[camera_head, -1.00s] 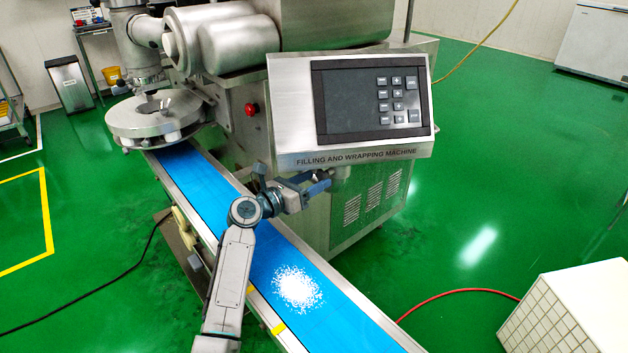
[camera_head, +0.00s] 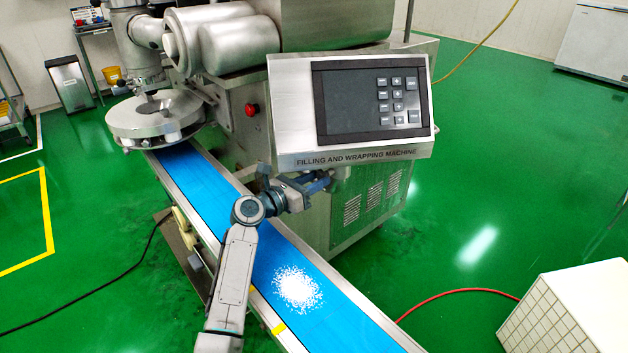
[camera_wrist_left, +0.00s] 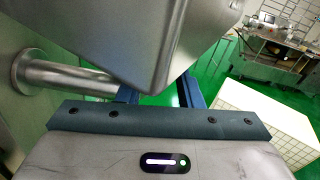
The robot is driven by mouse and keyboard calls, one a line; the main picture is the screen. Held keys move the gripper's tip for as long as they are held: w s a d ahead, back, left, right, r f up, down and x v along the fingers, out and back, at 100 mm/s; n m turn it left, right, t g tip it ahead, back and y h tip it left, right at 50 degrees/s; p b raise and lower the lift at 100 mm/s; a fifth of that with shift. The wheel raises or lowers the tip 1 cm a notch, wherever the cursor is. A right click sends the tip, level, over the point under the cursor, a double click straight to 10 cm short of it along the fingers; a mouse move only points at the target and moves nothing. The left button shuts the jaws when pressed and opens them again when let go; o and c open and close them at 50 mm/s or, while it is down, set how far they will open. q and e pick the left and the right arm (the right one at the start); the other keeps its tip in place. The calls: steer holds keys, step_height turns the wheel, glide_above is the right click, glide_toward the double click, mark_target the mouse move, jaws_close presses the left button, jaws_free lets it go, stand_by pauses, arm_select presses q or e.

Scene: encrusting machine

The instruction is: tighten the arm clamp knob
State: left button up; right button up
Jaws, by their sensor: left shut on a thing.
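The control panel (camera_head: 350,110) of the filling and wrapping machine overhangs the place where my left gripper (camera_head: 320,183) works. In the left wrist view, the blue fingers of my left gripper (camera_wrist_left: 158,96) reach under the panel's metal housing (camera_wrist_left: 130,40), which hides their tips. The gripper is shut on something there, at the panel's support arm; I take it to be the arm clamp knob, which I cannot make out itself. A metal support tube (camera_wrist_left: 65,76) shows at the left of the wrist view. My right gripper is not in view.
A blue conveyor belt (camera_head: 215,195) with a pile of white grains (camera_head: 297,288) runs below my left arm. A red button (camera_head: 251,109) is on the machine body. A tiled white block (camera_head: 570,310) stands at the lower right. The green floor on the right is mostly clear.

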arm_select(q)
steer(key=shift+m, duration=3.1)
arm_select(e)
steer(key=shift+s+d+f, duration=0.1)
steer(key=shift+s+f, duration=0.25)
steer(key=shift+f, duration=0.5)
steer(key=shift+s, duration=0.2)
arm_select(q)
steer(key=o, duration=1)
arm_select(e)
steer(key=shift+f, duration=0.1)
